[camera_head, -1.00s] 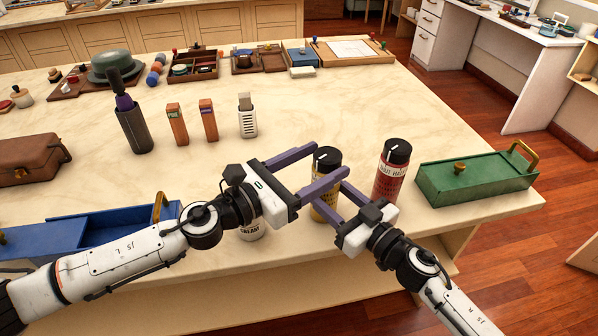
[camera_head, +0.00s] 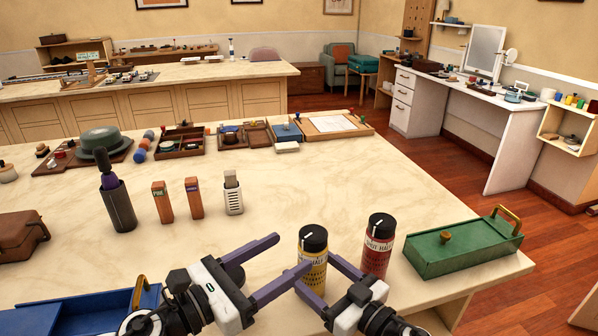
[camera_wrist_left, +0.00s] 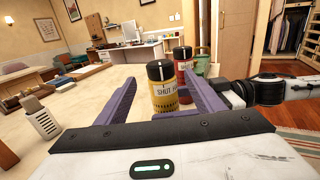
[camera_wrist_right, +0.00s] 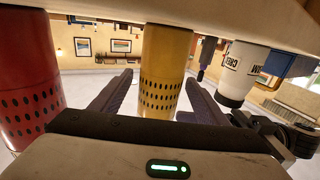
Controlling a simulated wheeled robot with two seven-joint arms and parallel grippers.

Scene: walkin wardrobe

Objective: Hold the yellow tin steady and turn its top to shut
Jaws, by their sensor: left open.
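The yellow tin (camera_head: 318,280) stands upright on the table, with a black top (camera_head: 313,238) bearing a white mark. The word SHUT on its band shows in the left wrist view (camera_wrist_left: 163,101). My left gripper (camera_head: 295,252) is open, its fingers apart and pointing at the tin from the left. My right gripper (camera_head: 312,275) comes from the front right. In the right wrist view its fingers (camera_wrist_right: 160,95) stand apart on either side of the tin (camera_wrist_right: 165,65), with a gap visible at least on one side. The tin's lower front is partly hidden by the fingers.
A red tin (camera_head: 378,255) with a black top stands close to the right. A green box (camera_head: 460,252) lies beyond it. A white jar (camera_wrist_right: 240,75) shows in the right wrist view. A blue box (camera_head: 70,318) lies front left. The table behind the yellow tin is clear.

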